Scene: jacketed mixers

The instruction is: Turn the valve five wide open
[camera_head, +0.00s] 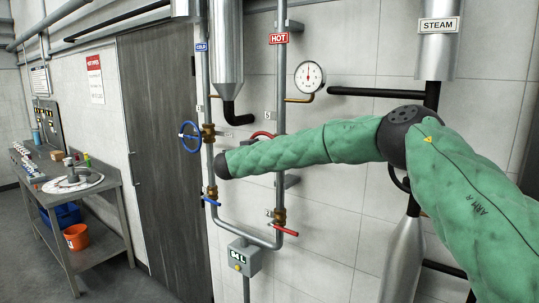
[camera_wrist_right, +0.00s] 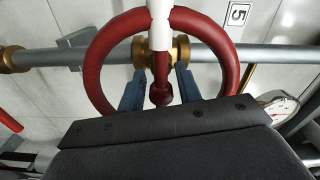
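The valve with the tag 5 (camera_wrist_right: 237,14) has a red round handwheel (camera_wrist_right: 98,62) on a brass body (camera_wrist_right: 180,48), set on a grey pipe. A white-banded red bar with a rounded end (camera_wrist_right: 160,94) crosses the wheel. My right gripper (camera_wrist_right: 160,90) is open, with its two blue-grey fingers on either side of that bar's end and gaps visible. Whether the fingers touch the wheel, I cannot tell. In the head view only the wheel's upper rim (camera_head: 263,134) shows above my green right arm, which hides the rest and the gripper. My left gripper is not in view.
A blue handwheel (camera_head: 190,136) is on the COLD pipe. Blue (camera_head: 211,201) and red (camera_head: 286,231) lever handles sit lower. A pressure gauge (camera_head: 309,77) is right of the HOT pipe. A metal bench (camera_head: 80,258) stands left of a dark door (camera_head: 160,160).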

